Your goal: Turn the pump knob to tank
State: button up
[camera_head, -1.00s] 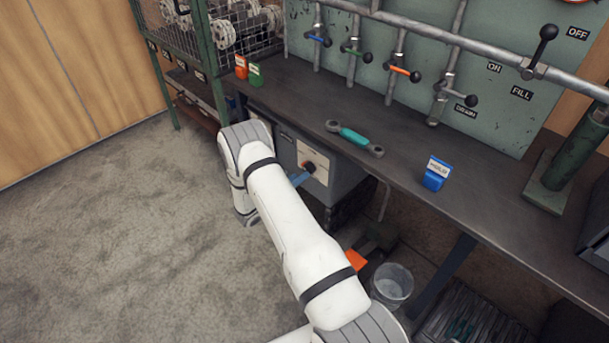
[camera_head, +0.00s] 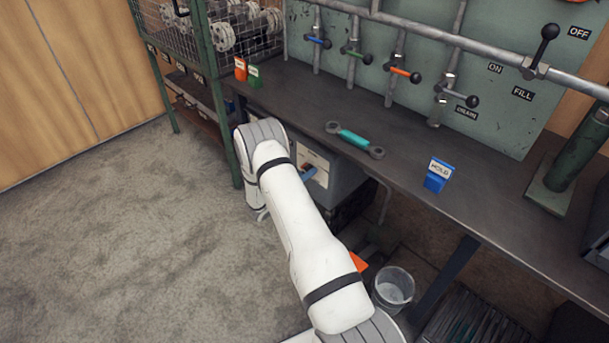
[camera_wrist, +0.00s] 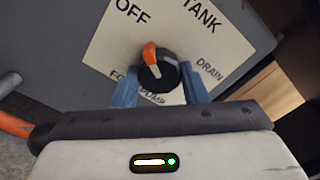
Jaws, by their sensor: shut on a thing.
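The pump knob (camera_wrist: 160,72) is black with an orange pointer and sits on a white label plate (camera_wrist: 105,45) in the wrist view. The plate reads OFF, TANK and DRAIN, and a lower-left word is partly hidden. The pointer is directed up and slightly left, toward OFF; TANK is at the upper right. My gripper (camera_wrist: 160,88) has its two blue fingers on either side of the knob and is shut on it. In the head view a blue finger of my gripper (camera_head: 308,173) shows at the plate (camera_head: 316,160) on the grey pump box, hiding the knob.
The pump box (camera_head: 345,180) stands under the workbench (camera_head: 290,95). A clear bucket (camera_head: 393,287) stands on the floor. The carpet to the left is open.

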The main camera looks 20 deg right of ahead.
jog(key=shift+c, duration=1.4)
jog(key=shift+a, duration=0.2)
jog(key=shift+c, duration=0.2)
jog(key=shift+d, duration=0.15)
jog(key=m+b, duration=0.4)
jog(key=m, duration=0.7)
jog(key=shift+d+m, duration=0.15)
jog(key=shift+m, duration=0.25)
